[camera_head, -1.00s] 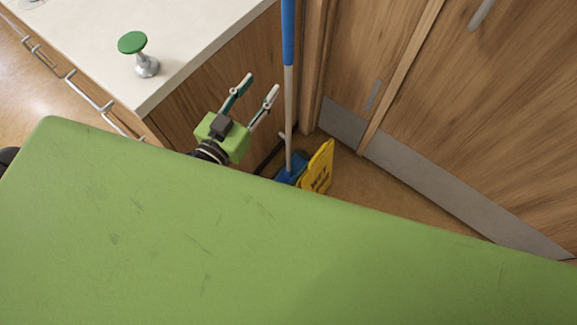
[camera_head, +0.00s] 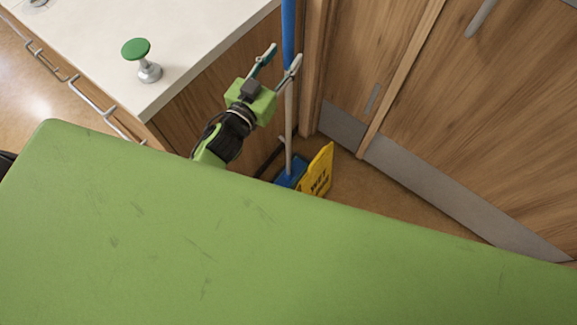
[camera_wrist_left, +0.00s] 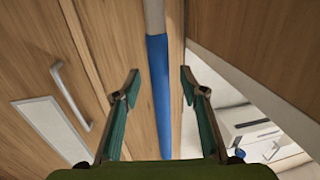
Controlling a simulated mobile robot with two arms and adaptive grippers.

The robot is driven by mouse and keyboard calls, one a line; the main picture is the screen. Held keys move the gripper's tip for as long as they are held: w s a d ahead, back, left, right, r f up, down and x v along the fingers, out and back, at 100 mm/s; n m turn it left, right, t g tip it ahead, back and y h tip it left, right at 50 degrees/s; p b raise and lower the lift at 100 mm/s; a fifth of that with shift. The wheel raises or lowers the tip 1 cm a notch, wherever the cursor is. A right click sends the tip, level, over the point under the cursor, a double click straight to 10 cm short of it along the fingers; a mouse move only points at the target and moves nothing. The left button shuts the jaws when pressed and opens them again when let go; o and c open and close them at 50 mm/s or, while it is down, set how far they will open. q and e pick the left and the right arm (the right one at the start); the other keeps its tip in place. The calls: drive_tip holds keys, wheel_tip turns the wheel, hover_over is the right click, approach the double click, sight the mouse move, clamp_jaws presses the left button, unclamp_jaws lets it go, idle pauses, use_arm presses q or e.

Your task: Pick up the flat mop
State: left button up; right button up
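The flat mop stands upright in the corner. Its blue-sleeved pole (camera_head: 288,40) rises past the top edge of the head view, and its blue foot (camera_head: 291,172) is on the floor beside a yellow sign. My left gripper (camera_head: 281,58) is open beside the pole, close to where the blue sleeve meets the grey shaft. In the left wrist view the blue sleeve (camera_wrist_left: 160,95) runs between the two open fingers, apart from both. Whether the pole lies at fingertip depth is hard to tell. My right gripper is not in view.
A white counter (camera_head: 190,50) with a green-topped knob (camera_head: 138,50) stands at the left. A yellow wet-floor sign (camera_head: 318,172) leans near the mop foot. A wooden door (camera_head: 480,130) stands at the right. A large green surface fills the foreground.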

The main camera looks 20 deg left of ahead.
sight(286, 54)
use_arm(q)
drive_tip(key=w, duration=0.3)
drive_tip(key=shift+w+d, duration=0.1)
drive_tip(key=shift+d, duration=0.25)
clamp_jaws()
drive_tip(key=shift+r, duration=0.2)
